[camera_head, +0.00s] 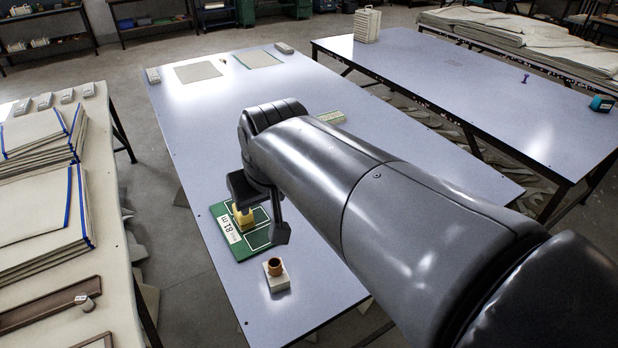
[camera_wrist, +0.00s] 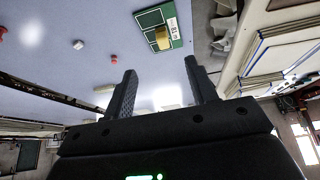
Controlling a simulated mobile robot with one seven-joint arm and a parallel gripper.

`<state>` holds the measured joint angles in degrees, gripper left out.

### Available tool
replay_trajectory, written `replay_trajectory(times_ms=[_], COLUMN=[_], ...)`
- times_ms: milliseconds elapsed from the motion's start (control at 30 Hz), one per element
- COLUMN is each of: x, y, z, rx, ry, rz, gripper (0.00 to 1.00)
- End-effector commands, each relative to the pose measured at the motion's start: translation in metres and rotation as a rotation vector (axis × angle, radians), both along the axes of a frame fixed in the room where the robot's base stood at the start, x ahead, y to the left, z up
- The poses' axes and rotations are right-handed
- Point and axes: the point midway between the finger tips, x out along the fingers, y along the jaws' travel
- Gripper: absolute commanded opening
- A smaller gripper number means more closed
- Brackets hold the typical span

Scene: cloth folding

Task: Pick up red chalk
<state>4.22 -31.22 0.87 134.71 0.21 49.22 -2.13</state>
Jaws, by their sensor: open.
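No piece that I can surely call the red chalk shows in the head view. In the wrist view, a small red thing (camera_wrist: 114,58) lies on the pale table, left of my gripper (camera_wrist: 158,72). Another red thing (camera_wrist: 3,31) is cut by the left edge. Both are too small to tell whether either is chalk. My gripper is open, with nothing between its fingers. In the head view my gripper (camera_head: 260,215) is in front of the green board (camera_head: 222,208), and my arm hides much of the table to its right.
A yellow block (camera_head: 243,219) sits on the green board. A white block with an orange-brown cup-like thing (camera_head: 275,267) stands near the table's front. The table (camera_head: 190,120) is mostly clear behind.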

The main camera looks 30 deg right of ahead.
Motion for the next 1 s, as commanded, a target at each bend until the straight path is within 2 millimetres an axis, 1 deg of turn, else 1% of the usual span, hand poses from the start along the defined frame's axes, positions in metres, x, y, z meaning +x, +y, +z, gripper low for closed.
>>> replay_trajectory(times_ms=[33, 233, 367, 400, 467, 600, 767, 800, 867, 1000], x=[0.018, 0.083, 0.125, 0.137, 0.157, 0.2, 0.245, 0.256, 0.271, 0.304], y=[-0.006, -0.03, -0.05, -0.057, -0.068, -0.095, -0.131, -0.14, -0.155, -0.19], z=[0.002, 0.004, -0.002, -0.005, -0.01, -0.027, -0.054, -0.063, -0.076, -0.11], rx=[-0.003, -0.014, -0.018, -0.019, -0.019, -0.019, -0.016, -0.014, -0.012, -0.005], ry=[0.009, 0.023, 0.034, 0.035, 0.039, 0.048, 0.058, 0.059, 0.063, 0.07], rz=[-0.009, -0.031, -0.047, -0.051, -0.057, -0.072, -0.092, -0.097, -0.106, -0.124], gripper=[0.52, 0.52, 0.52, 0.52, 0.52, 0.52, 0.52, 0.52, 0.52, 0.52])
